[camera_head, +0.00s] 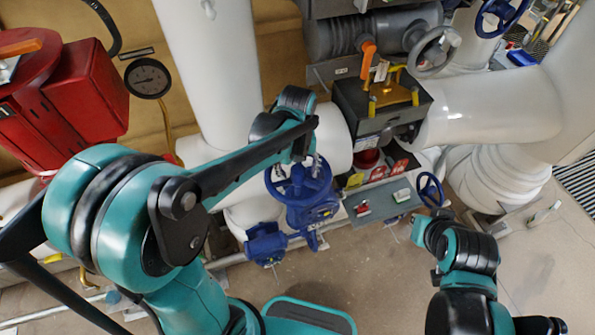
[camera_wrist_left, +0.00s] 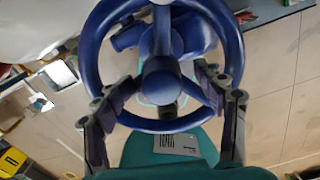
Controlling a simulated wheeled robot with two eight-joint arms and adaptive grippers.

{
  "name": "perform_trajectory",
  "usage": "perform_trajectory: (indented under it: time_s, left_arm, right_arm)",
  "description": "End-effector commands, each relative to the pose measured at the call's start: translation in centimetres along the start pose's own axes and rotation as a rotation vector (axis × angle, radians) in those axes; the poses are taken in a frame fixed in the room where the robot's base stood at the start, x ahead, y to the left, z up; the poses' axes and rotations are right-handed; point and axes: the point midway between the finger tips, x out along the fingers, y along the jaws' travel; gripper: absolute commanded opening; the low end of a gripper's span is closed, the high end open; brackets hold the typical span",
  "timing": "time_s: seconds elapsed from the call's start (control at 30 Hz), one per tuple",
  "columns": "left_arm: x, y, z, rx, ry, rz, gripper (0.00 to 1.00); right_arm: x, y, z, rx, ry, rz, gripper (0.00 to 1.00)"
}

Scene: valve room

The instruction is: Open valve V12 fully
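A blue valve with a blue handwheel (camera_head: 300,183) stands low in the middle of the head view. No V12 label is legible. My left gripper (camera_head: 305,158) is at this wheel; my arm partly hides it. In the left wrist view the wheel (camera_wrist_left: 93,52) nearly fills the upper middle, with its hub and spokes facing the camera. The left gripper (camera_wrist_left: 168,88) is open there, one finger on each side of the hub, both overlapping the lower rim. Contact is unclear. My right arm is at the lower right of the head view; its fingers cannot be made out.
A small blue handwheel (camera_head: 431,188) is close to my right arm. A grey handwheel (camera_head: 434,52) and another blue handwheel (camera_head: 502,14) are higher up. White pipes (camera_head: 205,75) and a red unit (camera_head: 85,95) crowd the back. Bare floor (camera_head: 370,275) lies in front.

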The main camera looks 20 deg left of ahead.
Motion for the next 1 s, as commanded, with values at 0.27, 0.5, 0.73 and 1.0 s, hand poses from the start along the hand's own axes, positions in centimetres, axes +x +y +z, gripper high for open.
perform_trajectory:
  time_s: [0.27, 0.5, 0.73, 1.0]
  left_arm:
    - [0.10, -0.17, -0.09, 0.002, 0.001, -0.004, 0.14]
    - [0.14, -0.21, -0.12, -0.153, 0.002, -0.005, 0.14]
    - [0.16, -0.23, -0.13, -0.544, 0.003, -0.005, 0.14]
    - [0.14, -0.24, -0.10, -0.749, 0.003, -0.006, 0.14]
  right_arm:
    - [0.03, 0.00, 0.02, 0.000, 0.000, 0.000, 0.00]
    - [0.11, 0.00, 0.08, 0.000, 0.000, 0.000, 0.00]
    - [0.23, 0.00, 0.16, 0.000, 0.000, 0.000, 0.00]
    - [0.27, 0.00, 0.19, 0.000, 0.000, 0.000, 0.00]
